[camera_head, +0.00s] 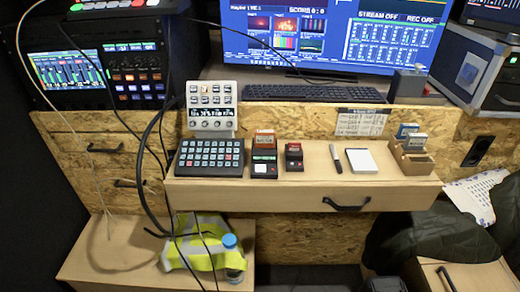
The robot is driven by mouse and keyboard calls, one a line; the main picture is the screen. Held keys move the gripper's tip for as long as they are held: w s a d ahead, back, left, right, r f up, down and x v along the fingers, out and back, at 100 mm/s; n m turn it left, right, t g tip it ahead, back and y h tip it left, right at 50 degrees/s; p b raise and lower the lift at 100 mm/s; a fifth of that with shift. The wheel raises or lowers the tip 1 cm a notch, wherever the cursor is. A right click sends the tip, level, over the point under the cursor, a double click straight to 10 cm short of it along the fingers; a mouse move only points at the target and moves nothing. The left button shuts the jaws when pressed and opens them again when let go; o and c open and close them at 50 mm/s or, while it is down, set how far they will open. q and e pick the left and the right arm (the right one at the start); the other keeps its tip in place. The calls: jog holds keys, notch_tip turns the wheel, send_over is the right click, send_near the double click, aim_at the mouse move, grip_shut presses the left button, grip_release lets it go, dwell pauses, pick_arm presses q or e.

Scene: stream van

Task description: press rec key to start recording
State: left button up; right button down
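No key can be read as the rec key, because labels are too small. A flat dark keypad (209,157) with rows of pale keys lies at the left of the shelf drawer. An upright white key panel (211,108) with several small lit keys and a row of knobs stands behind it. The monitor (335,35) at the back reads "STREAM OFF" and "REC OFF". A rack unit (135,75) at the left has rows of coloured buttons. Neither of my grippers is in view.
Two small card devices (264,165), a marker (336,158), a white notepad (361,160) and a card box (411,160) stand on the shelf. A black keyboard (315,93) lies behind. Loose cables (160,130) hang at the left. A bottle (231,258) stands below.

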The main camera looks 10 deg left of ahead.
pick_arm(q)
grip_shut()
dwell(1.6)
